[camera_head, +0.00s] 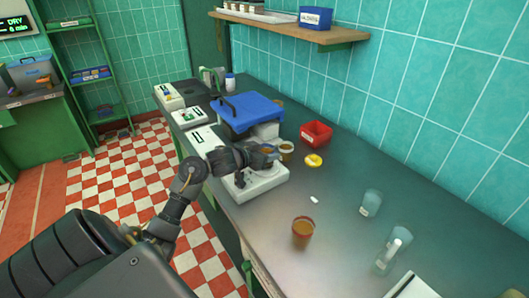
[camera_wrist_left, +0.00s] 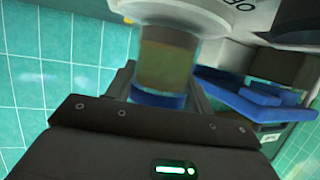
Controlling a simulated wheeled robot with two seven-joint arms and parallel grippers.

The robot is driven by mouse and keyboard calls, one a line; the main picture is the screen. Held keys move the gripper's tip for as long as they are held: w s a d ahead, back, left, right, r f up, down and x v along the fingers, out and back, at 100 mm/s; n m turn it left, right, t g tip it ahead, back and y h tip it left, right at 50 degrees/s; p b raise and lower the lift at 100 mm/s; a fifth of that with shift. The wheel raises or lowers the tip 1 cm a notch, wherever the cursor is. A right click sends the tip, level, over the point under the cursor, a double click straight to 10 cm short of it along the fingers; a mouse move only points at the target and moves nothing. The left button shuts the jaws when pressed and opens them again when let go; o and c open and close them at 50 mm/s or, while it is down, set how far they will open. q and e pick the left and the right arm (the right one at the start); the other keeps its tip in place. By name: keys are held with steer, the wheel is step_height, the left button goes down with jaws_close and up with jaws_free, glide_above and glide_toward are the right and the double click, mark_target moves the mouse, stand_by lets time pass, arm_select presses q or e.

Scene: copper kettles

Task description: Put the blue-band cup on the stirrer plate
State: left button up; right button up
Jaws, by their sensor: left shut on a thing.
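My left gripper (camera_head: 262,158) is shut on the blue-band cup (camera_wrist_left: 165,65), which holds an amber liquid. In the left wrist view, the cup sits between the fingers of my left gripper (camera_wrist_left: 158,88), with its blue band (camera_wrist_left: 157,98) close to the palm. In the head view, the gripper largely hides the cup. The white stirrer plate (camera_head: 265,184) lies on the bench just below the gripper. I cannot tell whether the cup touches the plate. My right gripper is not in view.
A blue-lidded box (camera_head: 250,108) is behind, with a red bin (camera_head: 317,132) and yellow item (camera_head: 313,160) to the right.

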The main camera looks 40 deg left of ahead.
arm_select(q)
steer(key=shift+f, duration=0.1)
steer(key=o, duration=1)
steer(key=shift+o, duration=0.2)
steer(key=p+v, duration=0.1)
steer(key=v, duration=1.1)
steer(key=shift+d, duration=0.1)
steer(key=shift+s, duration=0.1)
